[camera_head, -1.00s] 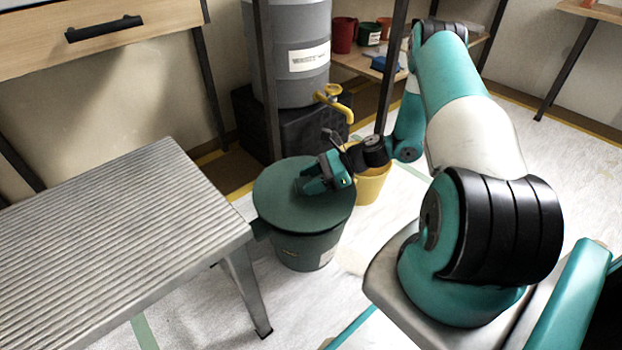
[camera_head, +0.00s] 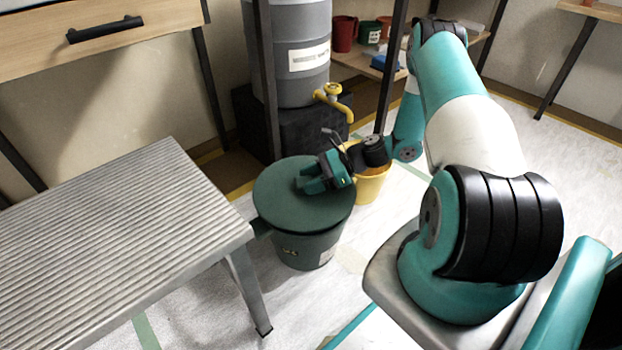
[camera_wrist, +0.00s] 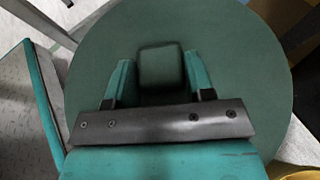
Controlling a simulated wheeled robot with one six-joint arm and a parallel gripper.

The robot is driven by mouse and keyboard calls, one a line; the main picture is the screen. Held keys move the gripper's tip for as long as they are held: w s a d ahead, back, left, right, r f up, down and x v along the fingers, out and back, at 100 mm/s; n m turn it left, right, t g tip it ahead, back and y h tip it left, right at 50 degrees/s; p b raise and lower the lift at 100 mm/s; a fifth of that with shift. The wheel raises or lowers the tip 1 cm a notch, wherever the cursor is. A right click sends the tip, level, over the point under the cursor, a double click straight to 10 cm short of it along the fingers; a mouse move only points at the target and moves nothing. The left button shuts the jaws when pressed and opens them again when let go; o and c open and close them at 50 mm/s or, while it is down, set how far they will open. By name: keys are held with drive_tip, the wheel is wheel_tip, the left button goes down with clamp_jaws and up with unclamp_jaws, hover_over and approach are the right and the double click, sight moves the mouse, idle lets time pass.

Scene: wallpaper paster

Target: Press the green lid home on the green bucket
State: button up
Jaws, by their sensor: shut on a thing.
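The green lid (camera_head: 285,207) lies over the mouth of the green bucket (camera_head: 305,248), which stands on the floor beside the metal step. In the wrist view the round lid (camera_wrist: 235,50) fills most of the picture, with a block-shaped knob (camera_wrist: 160,67) at its middle. My gripper (camera_head: 308,182) is over the lid and shut on the knob; its fingers (camera_wrist: 160,78) are on either side of the knob. Whether the lid's rim is fully seated all round cannot be told from here.
A ribbed metal step (camera_head: 110,245) stands close on the left of the bucket. A yellow bucket (camera_head: 371,186) stands just behind it on the right, below the yellow tap (camera_head: 335,100) of a grey barrel (camera_head: 290,50). The floor in front of the bucket is clear.

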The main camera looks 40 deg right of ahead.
drive_tip(key=shift+f+b, duration=0.6)
drive_tip(key=shift+f, duration=0.6)
drive_tip(key=o, duration=1)
drive_tip(key=p+v, duration=0.6)
drive_tip(key=v, duration=1.1)
drive_tip(key=shift+s+d+p, duration=0.15)
drive_tip(key=shift+p, duration=0.15)
drive_tip(key=shift+r, duration=0.1)
